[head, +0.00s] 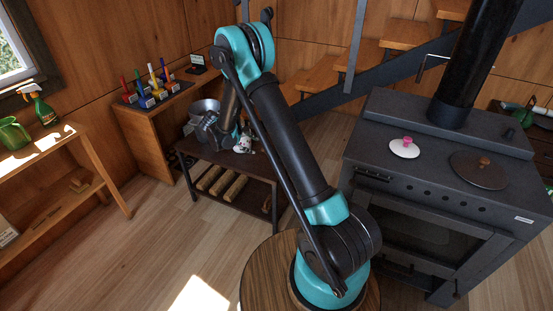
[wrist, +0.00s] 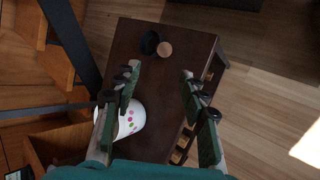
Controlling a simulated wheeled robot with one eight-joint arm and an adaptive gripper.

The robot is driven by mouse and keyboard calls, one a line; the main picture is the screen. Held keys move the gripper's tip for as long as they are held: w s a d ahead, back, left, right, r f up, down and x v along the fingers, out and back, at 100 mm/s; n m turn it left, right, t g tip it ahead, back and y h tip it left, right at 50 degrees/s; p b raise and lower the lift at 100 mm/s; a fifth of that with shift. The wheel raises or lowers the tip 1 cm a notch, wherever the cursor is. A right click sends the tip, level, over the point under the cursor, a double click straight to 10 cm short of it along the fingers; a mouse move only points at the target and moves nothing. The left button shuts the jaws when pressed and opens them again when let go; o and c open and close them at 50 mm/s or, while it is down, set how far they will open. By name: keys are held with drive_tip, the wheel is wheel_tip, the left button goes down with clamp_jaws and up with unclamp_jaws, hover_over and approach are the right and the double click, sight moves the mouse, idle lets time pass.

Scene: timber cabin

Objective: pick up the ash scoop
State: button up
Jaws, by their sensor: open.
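My gripper (wrist: 160,75) is open and empty, with its two green-padded fingers apart over the dark brown top of a low table (wrist: 190,38). In the head view my gripper (head: 213,132) is over the left part of that table, partly hidden by my arm. I cannot make out an ash scoop for certain. A black round item (wrist: 150,42) and a tan round end (wrist: 165,48) sit together on the tabletop beyond the fingertips; they may belong to one object. I cannot tell whether this is the scoop.
A white item with coloured dots (wrist: 132,120) is beside the left finger. A grey metal bowl (head: 204,107) is behind my gripper. Logs (head: 235,188) lie on the lower shelf. A black stove (head: 385,150) stands at right; stairs (head: 395,62) rise behind. The floor in front is clear.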

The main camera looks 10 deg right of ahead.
drive_tip(key=x, duration=1.3)
drive_tip(key=shift+s+d+f, duration=0.1)
drive_tip(key=shift+d+f, duration=0.1)
clamp_jaws()
